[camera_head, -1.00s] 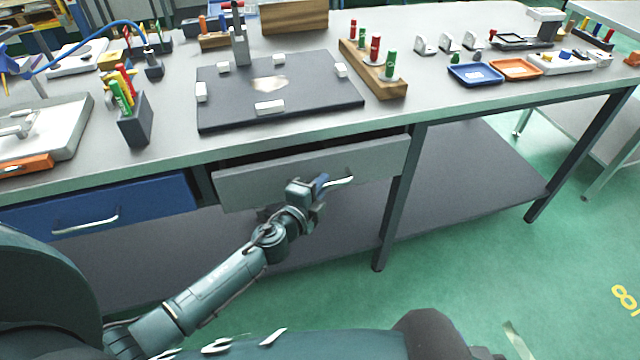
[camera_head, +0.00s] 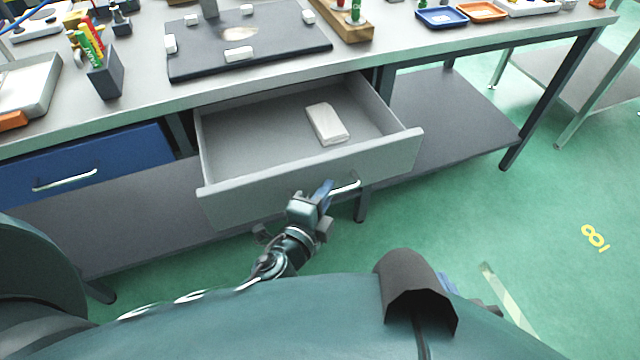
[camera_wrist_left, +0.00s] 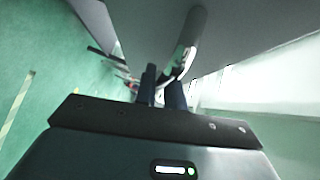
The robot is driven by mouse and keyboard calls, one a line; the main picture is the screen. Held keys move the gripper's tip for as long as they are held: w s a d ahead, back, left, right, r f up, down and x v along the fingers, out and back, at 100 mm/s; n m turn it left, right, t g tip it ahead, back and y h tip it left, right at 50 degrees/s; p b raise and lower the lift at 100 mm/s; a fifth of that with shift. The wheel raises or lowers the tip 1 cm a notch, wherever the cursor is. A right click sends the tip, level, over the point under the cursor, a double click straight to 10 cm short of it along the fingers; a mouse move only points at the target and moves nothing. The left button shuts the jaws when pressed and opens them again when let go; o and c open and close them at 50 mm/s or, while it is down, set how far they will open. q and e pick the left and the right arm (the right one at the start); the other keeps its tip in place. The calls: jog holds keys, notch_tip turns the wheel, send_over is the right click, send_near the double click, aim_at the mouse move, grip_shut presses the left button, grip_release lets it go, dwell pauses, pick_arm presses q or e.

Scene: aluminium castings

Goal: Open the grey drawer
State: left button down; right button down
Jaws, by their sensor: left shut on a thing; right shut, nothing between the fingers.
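The grey drawer (camera_head: 300,180) under the bench is pulled well out, and its inside shows. Its silver bar handle (camera_head: 347,186) is on the front panel. My left gripper (camera_head: 326,192) is shut on this handle. The left wrist view also shows the handle (camera_wrist_left: 184,45) between the gripper's dark fingers (camera_wrist_left: 165,92). My right gripper (camera_head: 468,295) shows only in small part at the lower right, behind my own body, well away from the drawer. It is shut and empty.
A white block-like packet (camera_head: 327,123) lies in the drawer. The closed blue drawer (camera_head: 85,172) is to the left. The bench top (camera_head: 140,120) carries a dark plate (camera_head: 290,45) and a pen holder (camera_head: 105,78). The green floor at right is clear.

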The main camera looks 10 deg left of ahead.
pick_arm(q)
jog(key=shift+s+d, duration=0.2)
jog(key=shift+s, duration=0.1)
jog(key=c, duration=1.5)
grip_release()
